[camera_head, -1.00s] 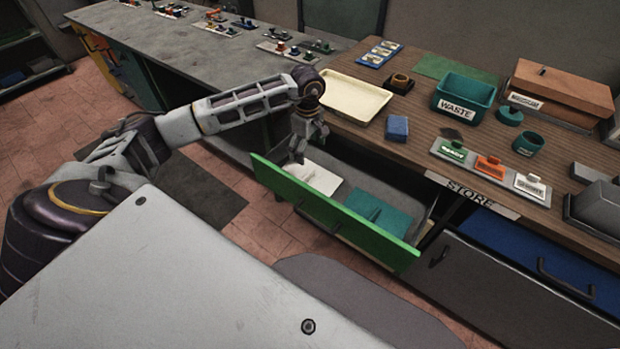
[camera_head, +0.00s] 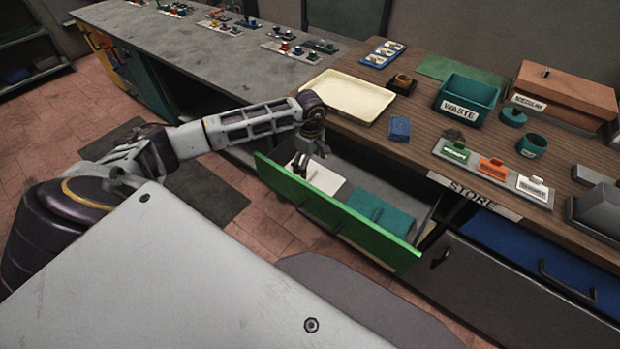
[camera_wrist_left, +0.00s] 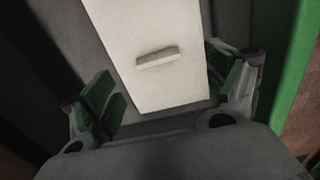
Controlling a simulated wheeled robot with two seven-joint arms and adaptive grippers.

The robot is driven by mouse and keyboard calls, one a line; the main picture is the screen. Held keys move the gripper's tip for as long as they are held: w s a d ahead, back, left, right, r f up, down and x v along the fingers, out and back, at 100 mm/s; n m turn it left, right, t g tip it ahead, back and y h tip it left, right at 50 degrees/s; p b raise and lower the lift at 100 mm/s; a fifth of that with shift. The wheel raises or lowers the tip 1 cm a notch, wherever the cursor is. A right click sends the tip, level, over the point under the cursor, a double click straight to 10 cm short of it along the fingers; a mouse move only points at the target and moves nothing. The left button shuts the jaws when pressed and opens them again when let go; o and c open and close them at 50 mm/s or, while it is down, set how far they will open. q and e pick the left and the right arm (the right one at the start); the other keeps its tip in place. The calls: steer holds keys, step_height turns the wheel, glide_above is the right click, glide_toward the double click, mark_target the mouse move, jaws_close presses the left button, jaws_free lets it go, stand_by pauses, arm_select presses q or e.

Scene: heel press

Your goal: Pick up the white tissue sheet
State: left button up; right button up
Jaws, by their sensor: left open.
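The white tissue sheet (camera_head: 323,180) lies flat in the open green-fronted drawer (camera_head: 335,215), at its left end. In the left wrist view the sheet (camera_wrist_left: 150,90) has a small raised pale tab (camera_wrist_left: 157,57) near its middle. My left gripper (camera_head: 312,162) is above the sheet, pointing down into the drawer. Its fingers (camera_wrist_left: 168,92) are apart, one on each side of the sheet, with nothing between them gripped. A teal sheet (camera_head: 380,214) lies to the right in the same drawer. My right gripper is not in view.
A cream tray (camera_head: 347,96), a blue block (camera_head: 400,128) and a teal waste bin (camera_head: 468,100) stand on the wooden counter above the drawer. The raised green drawer front borders the sheet's near side. A blue-topped drawer (camera_head: 530,255) is at the right.

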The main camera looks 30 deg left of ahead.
mark_target(310, 174)
arm_select(q)
steer(key=shift+f, duration=0.7)
steer(key=shift+w+a+f, duration=0.1)
steer(key=shift+f, duration=0.45)
step_height(310, 174, down, 3)
steer(key=shift+w+a+r, duration=0.1)
steer(key=shift+w, duration=0.05)
steer(key=shift+f, duration=0.65)
steer(key=c, duration=0.7)
steer(key=shift+c, duration=0.6)
steer(key=shift+r, duration=0.2)
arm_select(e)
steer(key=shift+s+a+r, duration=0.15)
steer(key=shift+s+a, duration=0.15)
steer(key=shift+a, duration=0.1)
